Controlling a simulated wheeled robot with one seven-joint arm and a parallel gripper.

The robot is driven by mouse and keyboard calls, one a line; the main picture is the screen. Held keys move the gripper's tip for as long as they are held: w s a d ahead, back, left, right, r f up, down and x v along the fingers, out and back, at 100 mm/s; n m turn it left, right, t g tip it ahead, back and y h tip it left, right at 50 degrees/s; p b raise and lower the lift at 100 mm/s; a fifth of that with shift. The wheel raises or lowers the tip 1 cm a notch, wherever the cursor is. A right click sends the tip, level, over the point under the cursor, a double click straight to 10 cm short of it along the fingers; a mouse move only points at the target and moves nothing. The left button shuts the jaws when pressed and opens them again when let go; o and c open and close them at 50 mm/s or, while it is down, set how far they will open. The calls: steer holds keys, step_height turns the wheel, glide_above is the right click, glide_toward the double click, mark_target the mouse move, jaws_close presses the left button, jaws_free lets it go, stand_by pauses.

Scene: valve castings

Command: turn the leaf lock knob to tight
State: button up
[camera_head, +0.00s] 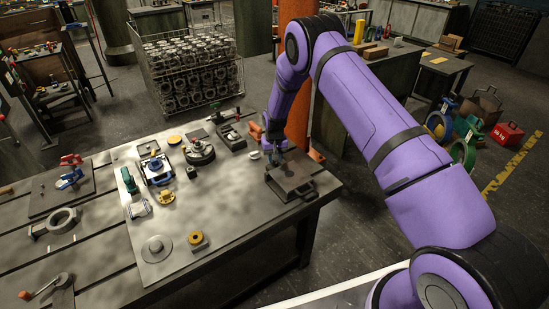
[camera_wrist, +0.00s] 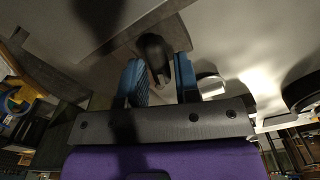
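In the wrist view, my gripper (camera_wrist: 160,68) has its two blue fingers parted. A dark, rounded knob-like piece (camera_wrist: 154,50) shows between and just beyond the fingertips. It may be the leaf lock knob. A narrow gap seems to show beside the right finger; contact at the left finger is unclear. In the head view, my gripper (camera_head: 275,152) is low at the far edge of a brown plate fixture (camera_head: 291,178) on the bench's right end. The knob is hidden or too small to tell there, and its setting cannot be read.
The metal bench (camera_head: 215,215) carries several castings and fittings left of my gripper, including a round dark flange (camera_head: 200,155) and a blue-framed piece (camera_head: 158,170). A wire crate of castings (camera_head: 190,70) stands behind.

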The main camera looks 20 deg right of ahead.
step_height(320, 180, up, 11)
stand_by(0.5)
steer(key=shift+f, duration=0.1)
